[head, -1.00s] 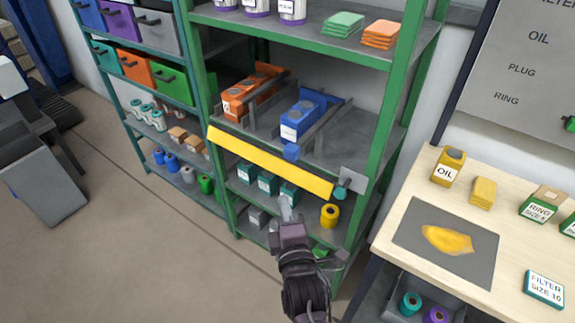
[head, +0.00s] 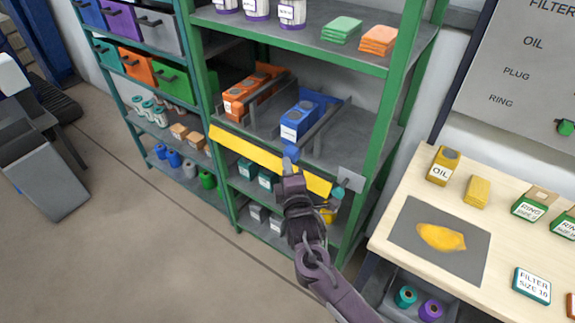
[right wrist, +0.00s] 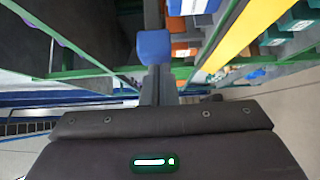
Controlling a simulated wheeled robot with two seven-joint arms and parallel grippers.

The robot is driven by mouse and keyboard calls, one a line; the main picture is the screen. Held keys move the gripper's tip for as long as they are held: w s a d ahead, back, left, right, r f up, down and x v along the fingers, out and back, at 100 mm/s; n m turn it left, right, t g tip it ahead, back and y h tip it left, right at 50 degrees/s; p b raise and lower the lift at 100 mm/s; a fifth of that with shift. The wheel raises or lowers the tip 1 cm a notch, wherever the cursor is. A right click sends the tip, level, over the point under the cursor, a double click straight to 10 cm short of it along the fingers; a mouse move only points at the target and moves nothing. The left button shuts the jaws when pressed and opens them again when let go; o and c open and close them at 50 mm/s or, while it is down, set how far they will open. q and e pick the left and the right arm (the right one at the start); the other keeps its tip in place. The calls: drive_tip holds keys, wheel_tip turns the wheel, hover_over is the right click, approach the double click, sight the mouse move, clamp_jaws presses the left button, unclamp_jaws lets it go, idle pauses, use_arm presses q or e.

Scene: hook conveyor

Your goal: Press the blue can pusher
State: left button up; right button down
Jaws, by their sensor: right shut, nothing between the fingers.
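The blue can pusher shows as a small blue block (head: 291,153) at the front end of the blue can lane, just above the yellow bar. It also shows in the right wrist view (right wrist: 154,47), straight ahead of the fingers. Blue cans (head: 300,120) lie in the lane behind it on the middle shelf. My right gripper (head: 289,166) is shut and empty, its tips right at the front of the blue block. In the right wrist view the fingers (right wrist: 158,75) overlap the block's lower edge; I cannot tell whether they touch it. My left gripper is not in view.
The yellow bar (head: 235,145) runs along the shelf front, partly behind my right gripper. A grey plate (head: 350,179) sits at its right end. Orange cans (head: 250,92) lie in the lane to the left. A wooden table (head: 405,187) with an oil can (head: 444,166) stands at right.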

sight(303, 145)
drive_tip(key=w+d, duration=0.1)
drive_tip(key=w, duration=0.1)
drive_tip(key=w+d+b, duration=0.1)
drive_tip(key=w+d, duration=0.1)
drive_tip(key=w+d+b, duration=0.1)
drive_tip(key=w, duration=0.1)
drive_tip(key=shift+w+d+f, duration=0.1)
drive_tip(key=shift+d, duration=0.25)
drive_tip(key=shift+r, duration=0.25)
